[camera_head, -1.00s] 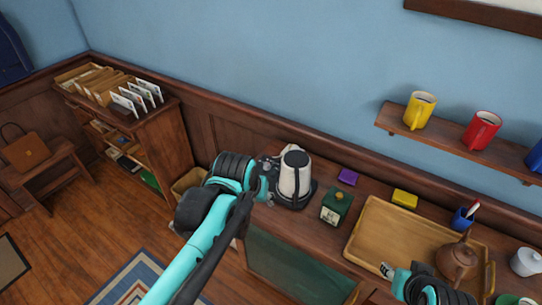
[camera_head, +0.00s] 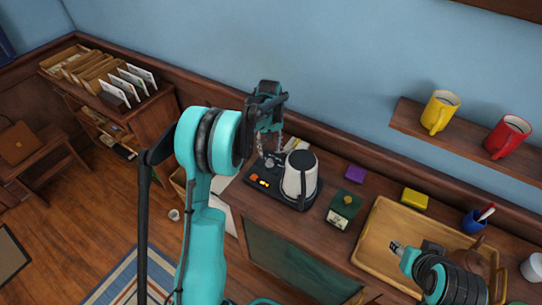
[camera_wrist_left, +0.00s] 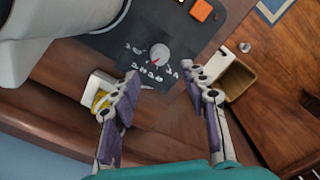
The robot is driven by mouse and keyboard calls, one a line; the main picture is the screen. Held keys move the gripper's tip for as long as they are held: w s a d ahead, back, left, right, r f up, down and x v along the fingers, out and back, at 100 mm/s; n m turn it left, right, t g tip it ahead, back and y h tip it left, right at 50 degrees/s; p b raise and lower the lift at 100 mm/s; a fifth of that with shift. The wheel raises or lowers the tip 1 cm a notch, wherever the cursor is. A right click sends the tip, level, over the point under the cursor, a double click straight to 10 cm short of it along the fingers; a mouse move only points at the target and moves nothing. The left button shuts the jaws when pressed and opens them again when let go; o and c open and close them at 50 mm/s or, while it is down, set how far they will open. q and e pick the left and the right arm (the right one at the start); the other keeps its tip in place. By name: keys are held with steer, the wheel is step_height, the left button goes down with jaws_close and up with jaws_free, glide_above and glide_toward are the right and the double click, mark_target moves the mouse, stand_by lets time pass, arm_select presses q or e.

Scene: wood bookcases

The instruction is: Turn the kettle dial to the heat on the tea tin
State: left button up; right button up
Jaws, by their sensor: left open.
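The white and black kettle (camera_head: 298,180) stands on its dark base (camera_head: 253,181), which has lit orange marks. In the left wrist view the base's round pale dial (camera_wrist_left: 159,53) has a red pointer mark and small figures around it, too small to read. My left gripper (camera_head: 269,146) hangs over the dial end of the base. Its open fingers (camera_wrist_left: 160,73) point toward the dial, one on each side, with nothing gripped. The green tea tin (camera_head: 347,203) stands right of the kettle; its pale label is unreadable. My right arm is at lower right; its jaw state is unclear.
A purple box (camera_head: 355,174) and a yellow box (camera_head: 414,199) lie along the wall. In the left wrist view an orange button (camera_wrist_left: 201,10) is on the base near the dial.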

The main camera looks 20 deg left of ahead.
mark_target(270, 160)
arm_select(q)
step_height(270, 160, down, 7)
steer(key=shift+r+b, duration=0.1)
steer(key=shift+b, duration=0.8)
jaws_close()
